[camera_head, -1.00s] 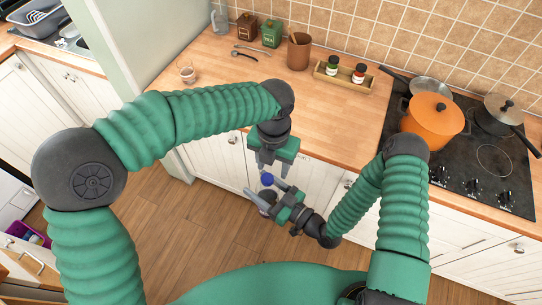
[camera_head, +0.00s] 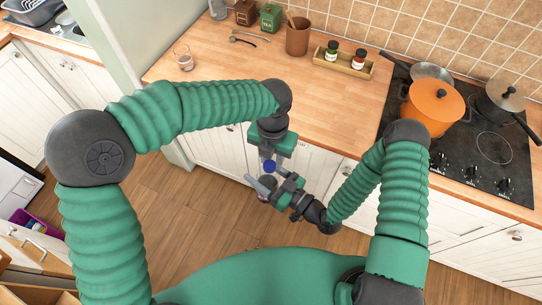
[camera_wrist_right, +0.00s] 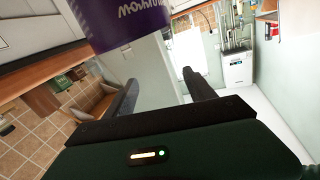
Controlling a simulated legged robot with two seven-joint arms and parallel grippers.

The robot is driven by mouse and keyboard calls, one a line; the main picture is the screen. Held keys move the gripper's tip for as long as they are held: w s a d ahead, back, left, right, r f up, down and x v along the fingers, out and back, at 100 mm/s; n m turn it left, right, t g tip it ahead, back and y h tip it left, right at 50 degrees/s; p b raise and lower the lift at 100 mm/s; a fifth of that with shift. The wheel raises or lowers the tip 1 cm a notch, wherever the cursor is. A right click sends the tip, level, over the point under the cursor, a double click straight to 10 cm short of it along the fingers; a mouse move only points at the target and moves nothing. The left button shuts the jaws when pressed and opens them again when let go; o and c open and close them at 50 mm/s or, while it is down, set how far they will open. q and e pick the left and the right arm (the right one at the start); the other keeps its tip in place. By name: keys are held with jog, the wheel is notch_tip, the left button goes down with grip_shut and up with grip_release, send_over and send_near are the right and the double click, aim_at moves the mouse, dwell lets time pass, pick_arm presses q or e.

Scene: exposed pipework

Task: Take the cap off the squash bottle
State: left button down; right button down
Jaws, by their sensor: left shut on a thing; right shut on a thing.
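The squash bottle (camera_head: 268,186) is a small dark shape in the head view, mostly hidden by my grippers. In the right wrist view its purple label (camera_wrist_right: 128,22) with white lettering fills the top left. My right gripper (camera_head: 276,188) is shut on the bottle from the right and holds it in the air in front of the counter. A blue cap (camera_head: 269,166) shows just above the bottle. My left gripper (camera_head: 268,162) points down from above and is shut on the cap. I cannot tell whether the cap is apart from the bottle.
The wooden counter (camera_head: 235,90) is mostly clear, with a glass (camera_head: 184,58) at the left and a spice tray (camera_head: 343,64) at the back. A hob with an orange pot (camera_head: 434,104) stands at the right. Open floor lies below my grippers.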

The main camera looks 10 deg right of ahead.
pick_arm(q)
jog(key=shift+s+d+r, duration=0.1)
jog(key=shift+s+d, duration=0.1)
jog(key=shift+d, duration=0.2)
jog(key=n, duration=0.3)
jog(key=a+n, duration=0.1)
jog(key=n, duration=0.2)
jog(key=shift+n, duration=0.3)
jog(key=n, duration=0.6)
jog(key=shift+s+a+r+n+t, duration=0.1)
jog(key=shift+a+n+t, duration=0.15)
jog(key=shift+n+t, duration=0.15)
jog(key=n, duration=0.6)
jog(key=shift+s, duration=0.25)
jog(key=n, duration=0.5)
jog(key=shift+s, duration=0.1)
jog(key=n, duration=0.2)
jog(key=shift+n+t, duration=0.3)
jog(key=shift+n, duration=0.1)
